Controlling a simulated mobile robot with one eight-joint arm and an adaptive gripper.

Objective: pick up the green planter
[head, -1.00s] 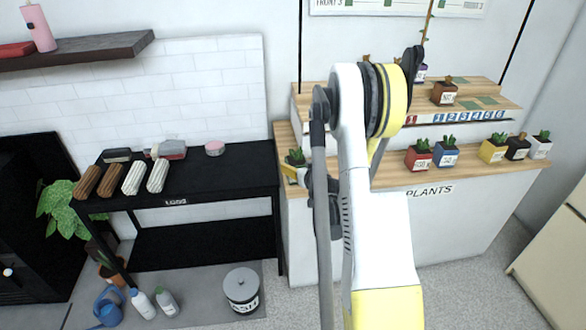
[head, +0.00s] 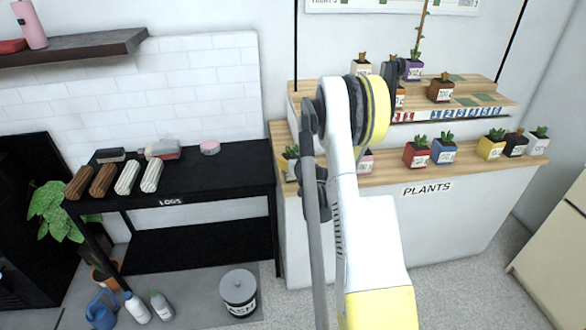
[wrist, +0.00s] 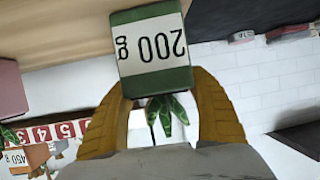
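The green planter (wrist: 152,62) is a small square pot with a white "200 g" label and a leafy plant. It appears upside down in the wrist view, against the wooden counter surface. The yellow fingers of my gripper (wrist: 160,72) are spread on either side of it, close to its sides; firm contact cannot be made out. In the head view, a small potted plant (head: 290,165) at the counter's left end is partly hidden by my arm. My gripper is hidden behind the arm there.
The wooden plant counter (head: 380,178) holds red (head: 416,155), blue (head: 444,150) and yellow (head: 491,147) planters farther right. A raised shelf (head: 480,88) carries more pots. A black table (head: 225,180) with logs stands left, an ash bin (head: 239,292) on the floor.

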